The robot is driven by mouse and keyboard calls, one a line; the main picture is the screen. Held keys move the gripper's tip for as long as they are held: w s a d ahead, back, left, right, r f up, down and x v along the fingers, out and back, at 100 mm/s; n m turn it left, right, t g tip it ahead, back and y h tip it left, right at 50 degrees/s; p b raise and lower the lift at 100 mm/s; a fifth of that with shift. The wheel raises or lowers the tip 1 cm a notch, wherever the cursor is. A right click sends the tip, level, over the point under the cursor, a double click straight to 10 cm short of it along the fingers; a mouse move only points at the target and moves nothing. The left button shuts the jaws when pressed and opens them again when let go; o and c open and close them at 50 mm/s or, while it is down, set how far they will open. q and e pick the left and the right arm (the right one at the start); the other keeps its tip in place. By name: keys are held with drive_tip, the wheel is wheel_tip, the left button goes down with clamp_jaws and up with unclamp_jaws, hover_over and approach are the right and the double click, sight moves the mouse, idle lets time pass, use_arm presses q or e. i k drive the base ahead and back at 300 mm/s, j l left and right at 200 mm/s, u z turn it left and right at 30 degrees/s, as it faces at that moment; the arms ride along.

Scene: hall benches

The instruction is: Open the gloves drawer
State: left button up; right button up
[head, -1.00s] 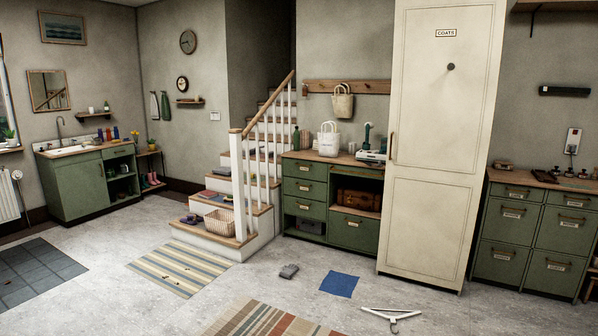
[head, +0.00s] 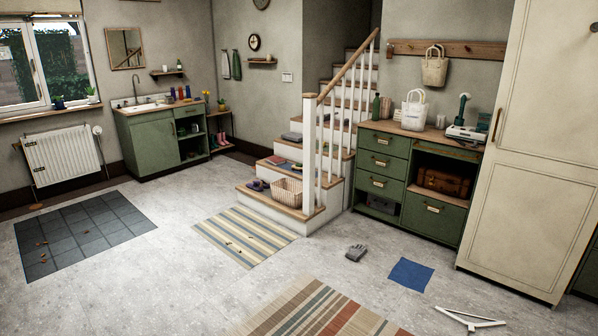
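Several labelled drawers show, and the labels are too small to read, so I cannot tell which is the gloves drawer. A green cabinet (head: 410,143) right of the stairs has a stack of shut drawers at its left: a top drawer (head: 384,143), a middle drawer (head: 382,163) and a lower drawer (head: 379,184). A larger shut drawer (head: 434,211) sits at its lower right, under an open shelf holding a brown case (head: 443,181). Neither of my grippers is in view.
A grey glove (head: 356,252), a blue cloth (head: 410,274) and a white hanger (head: 470,318) lie on the floor before the cabinet. A striped rug (head: 318,312) lies nearer. A tall cream cupboard (head: 530,190) stands at right. The middle floor is mostly clear.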

sight(397, 145)
drive_tip(key=i, duration=2.45)
